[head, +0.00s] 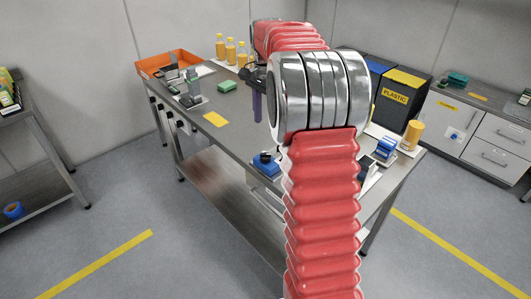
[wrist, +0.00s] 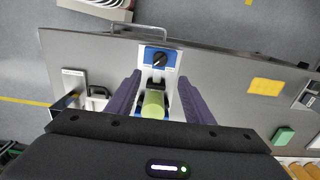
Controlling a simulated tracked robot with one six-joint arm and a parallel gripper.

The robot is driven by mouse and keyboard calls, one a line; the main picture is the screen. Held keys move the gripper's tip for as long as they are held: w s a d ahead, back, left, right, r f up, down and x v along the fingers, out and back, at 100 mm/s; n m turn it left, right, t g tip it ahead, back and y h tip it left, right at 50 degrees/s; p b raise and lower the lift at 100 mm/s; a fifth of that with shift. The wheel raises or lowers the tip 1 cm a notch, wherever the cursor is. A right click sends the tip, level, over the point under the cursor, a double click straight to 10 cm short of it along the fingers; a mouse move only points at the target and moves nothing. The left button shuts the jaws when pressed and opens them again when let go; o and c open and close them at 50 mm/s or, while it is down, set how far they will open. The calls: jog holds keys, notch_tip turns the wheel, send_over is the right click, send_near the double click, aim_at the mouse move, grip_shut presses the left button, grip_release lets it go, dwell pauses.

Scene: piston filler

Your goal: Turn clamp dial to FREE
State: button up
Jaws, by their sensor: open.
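The clamp dial, a black knob on a blue panel (wrist: 159,60), shows in the wrist view near the table edge. Its black pointer is tilted; I cannot read the lettering around it. A blue unit with a black top (head: 266,164) at the front table edge in the head view looks like the same unit. A yellow-green cylinder (wrist: 153,104) shows between my fingers, below the dial in the picture. My gripper (wrist: 158,82) is open, its purple fingers either side of the cylinder, the dial just beyond the tips. In the head view my gripper (head: 257,106) is partly hidden by my arm.
A yellow card (head: 215,119) and a green sponge (head: 228,86) lie on the steel table. An orange tray (head: 165,62) and several yellow bottles (head: 230,50) stand at the back. Another blue device (head: 385,148) is at the right end. A metal handle (wrist: 143,30) shows past the edge.

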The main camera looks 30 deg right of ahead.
aim_at(266, 155)
jog(key=shift+f, duration=0.15)
notch_tip(266, 155, down, 14)
jog(key=shift+r, duration=0.25)
dwell(0.3)
jog(key=shift+c, duration=0.2)
jog(key=c, duration=1)
